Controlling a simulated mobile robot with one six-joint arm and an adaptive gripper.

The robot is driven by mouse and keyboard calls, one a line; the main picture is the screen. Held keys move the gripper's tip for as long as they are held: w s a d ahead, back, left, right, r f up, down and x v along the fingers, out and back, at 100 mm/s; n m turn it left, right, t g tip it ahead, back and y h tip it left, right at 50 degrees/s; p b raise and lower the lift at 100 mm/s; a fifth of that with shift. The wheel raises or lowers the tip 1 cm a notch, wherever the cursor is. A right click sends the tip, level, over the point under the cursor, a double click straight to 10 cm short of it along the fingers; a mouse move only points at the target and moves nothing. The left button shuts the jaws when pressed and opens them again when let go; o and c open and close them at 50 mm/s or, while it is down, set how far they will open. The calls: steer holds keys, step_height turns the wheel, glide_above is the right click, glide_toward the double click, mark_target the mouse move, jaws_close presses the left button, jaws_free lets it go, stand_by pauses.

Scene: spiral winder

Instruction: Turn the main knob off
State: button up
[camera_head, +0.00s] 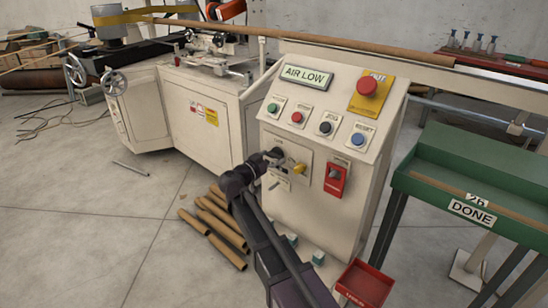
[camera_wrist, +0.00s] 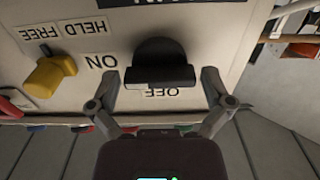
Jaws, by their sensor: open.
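The main knob (camera_wrist: 158,62) is black with a thick bar-shaped grip. In the wrist view it is on a cream plate, with an upside-down ON label (camera_wrist: 100,62) to its left and a partly covered OFF label (camera_wrist: 160,92) just below it. Its bar lies across the picture; I cannot tell which label it points at. My gripper (camera_wrist: 160,78) is open, its two fingers apart at the left and right of the knob, with no clear contact. In the head view my gripper (camera_head: 262,165) is at the left of the cabinet's plate and partly hides the knob.
A yellow knob (camera_wrist: 50,74) with HELD and FREE labels is close beside the main knob. A red switch (camera_head: 336,178) is farther right on the cabinet (camera_head: 325,215). Above are several push buttons, a red mushroom button (camera_head: 367,87) and an AIR LOW display (camera_head: 304,77).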

steer(key=shift+w+d, duration=0.1)
steer(key=shift+w, duration=0.05)
steer(key=c, duration=0.9)
steer(key=shift+o, duration=0.2)
